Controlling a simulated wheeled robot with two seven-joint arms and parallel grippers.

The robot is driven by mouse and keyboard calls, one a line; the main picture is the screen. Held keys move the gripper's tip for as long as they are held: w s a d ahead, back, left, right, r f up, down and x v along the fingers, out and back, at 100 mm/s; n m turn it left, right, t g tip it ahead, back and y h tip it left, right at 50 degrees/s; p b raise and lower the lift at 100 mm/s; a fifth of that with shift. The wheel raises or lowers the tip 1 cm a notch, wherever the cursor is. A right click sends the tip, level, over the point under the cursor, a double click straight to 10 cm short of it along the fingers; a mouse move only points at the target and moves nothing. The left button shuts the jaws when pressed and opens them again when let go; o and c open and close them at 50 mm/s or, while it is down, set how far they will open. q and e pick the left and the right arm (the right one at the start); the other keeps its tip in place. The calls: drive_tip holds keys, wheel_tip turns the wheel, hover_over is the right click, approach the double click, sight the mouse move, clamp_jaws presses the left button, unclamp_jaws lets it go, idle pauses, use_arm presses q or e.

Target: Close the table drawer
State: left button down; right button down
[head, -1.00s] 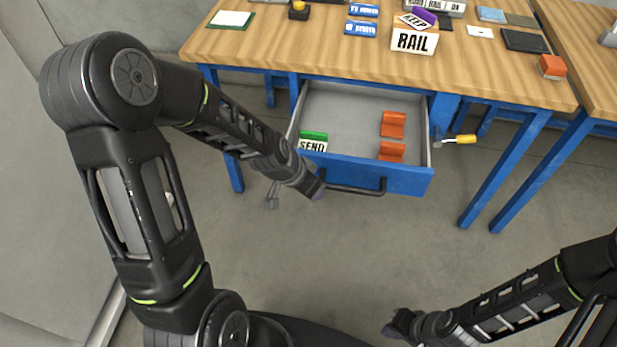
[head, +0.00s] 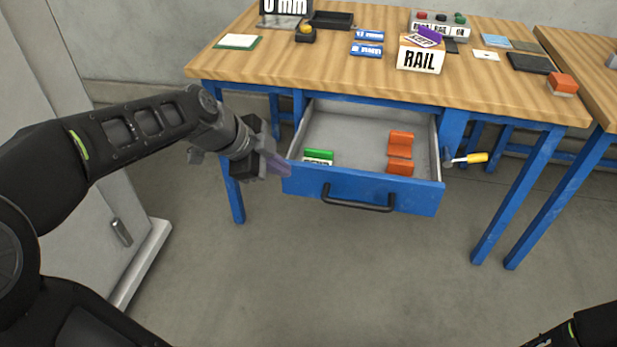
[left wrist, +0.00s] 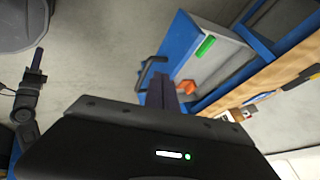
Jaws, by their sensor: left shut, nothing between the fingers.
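The table drawer (head: 360,189) is pulled out under the wooden table (head: 300,62). It has a blue front with a black bar handle (head: 357,199). In the left wrist view the shut fingers (left wrist: 162,92) overlap the drawer front near the handle (left wrist: 150,70). My right arm shows only at the lower right corner, its gripper out of frame.
A RAIL box (head: 420,55) and other small items stand on the tabletop. A second table (head: 590,70) is on the right. The floor in front of the drawer is clear.

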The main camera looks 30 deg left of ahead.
use_arm(q)
drive_tip(key=shift+w+f, duration=0.1)
drive_tip(key=b, duration=0.1)
approach(317, 175)
wheel_tip(317, 175, down, 4)
drive_tip(key=s+d, duration=0.2)
drive_tip(key=w, duration=0.3)
drive_tip(key=shift+w+a+f, duration=0.1)
drive_tip(key=shift+w+a, duration=0.05)
drive_tip(key=shift+w, duration=0.1)
drive_tip(key=shift+w+a, duration=0.15)
drive_tip(key=shift+w, duration=0.4)
drive_tip(key=shift+w, duration=0.1)
